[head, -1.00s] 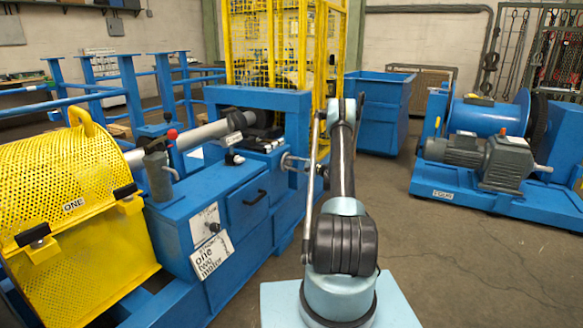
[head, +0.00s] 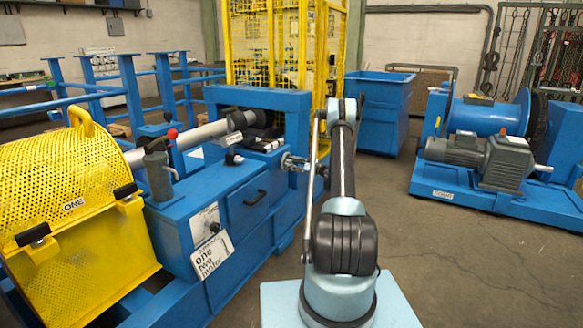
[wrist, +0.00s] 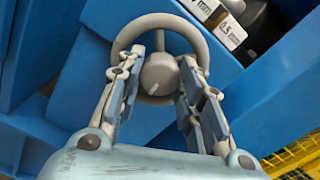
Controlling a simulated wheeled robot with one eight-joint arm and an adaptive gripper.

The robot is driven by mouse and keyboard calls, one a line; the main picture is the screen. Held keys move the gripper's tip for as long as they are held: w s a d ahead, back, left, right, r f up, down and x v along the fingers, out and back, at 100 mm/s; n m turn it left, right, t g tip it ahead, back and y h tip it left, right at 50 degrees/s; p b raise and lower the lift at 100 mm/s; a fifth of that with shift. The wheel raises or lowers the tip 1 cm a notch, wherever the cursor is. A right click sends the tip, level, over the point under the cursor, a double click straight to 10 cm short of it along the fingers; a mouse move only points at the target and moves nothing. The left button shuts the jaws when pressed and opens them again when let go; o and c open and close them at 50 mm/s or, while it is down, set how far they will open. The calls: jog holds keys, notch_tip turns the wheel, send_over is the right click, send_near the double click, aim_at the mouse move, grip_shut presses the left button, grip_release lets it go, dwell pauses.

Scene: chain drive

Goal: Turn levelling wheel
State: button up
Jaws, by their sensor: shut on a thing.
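The levelling wheel (wrist: 214,42) is a grey ring with a round hub (wrist: 160,74) on the blue machine frame. The hub has a pale mark on its face. My gripper (wrist: 165,62) is at the wheel, one finger on each side of the hub, with the fingertips at the ring. It is shut on the wheel. In the head view the wheel (head: 286,160) is small on the side of the blue frame, and my gripper (head: 298,164) partly covers it. The exact finger contact is hard to make out.
White labels (wrist: 232,32), one reading 0.5, sit beside the wheel. The yellow mesh guard (head: 70,195) and blue drive housing (head: 195,215) are on the left. A yellow cage (head: 265,50) and blue bin (head: 378,105) stand behind.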

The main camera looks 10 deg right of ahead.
jog(key=shift+d, duration=0.15)
jog(key=o, duration=1.1)
jog(key=shift+f, duration=0.15)
jog(key=shift+c, duration=0.2)
jog(key=v, duration=1.1)
jog(key=shift+s+d, duration=0.2)
jog(key=shift+d, duration=0.1)
